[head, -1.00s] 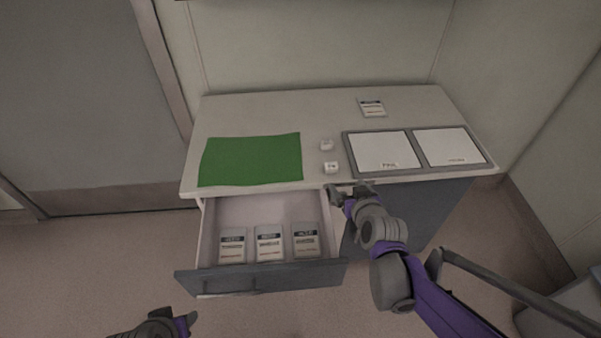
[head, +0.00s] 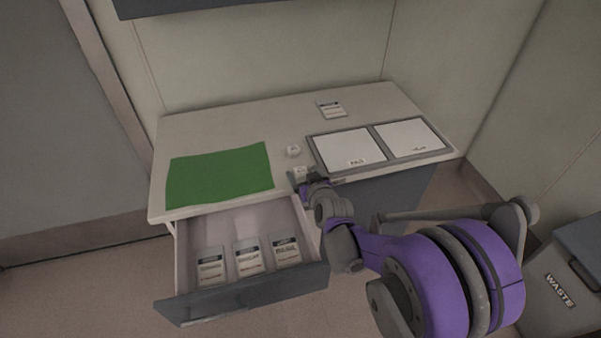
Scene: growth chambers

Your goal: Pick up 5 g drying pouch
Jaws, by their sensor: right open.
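Two small white pouches lie on the counter between the green mat and the framed white panels. The farther pouch (head: 293,151) is clear of my gripper. The nearer pouch (head: 300,170) is partly hidden by my right gripper (head: 300,179). Their print is too small to read, so I cannot tell which is the 5 g one. My right gripper is open, at the counter's front edge, right by the nearer pouch. I cannot tell whether its fingers are around the pouch or only beside it. My left gripper is out of view.
The counter (head: 230,125) holds a green mat (head: 220,175), a tray with two white panels (head: 348,148) and a labelled packet (head: 331,109) at the back. An open drawer (head: 240,297) below holds three packets. A waste bin (head: 560,290) stands at right.

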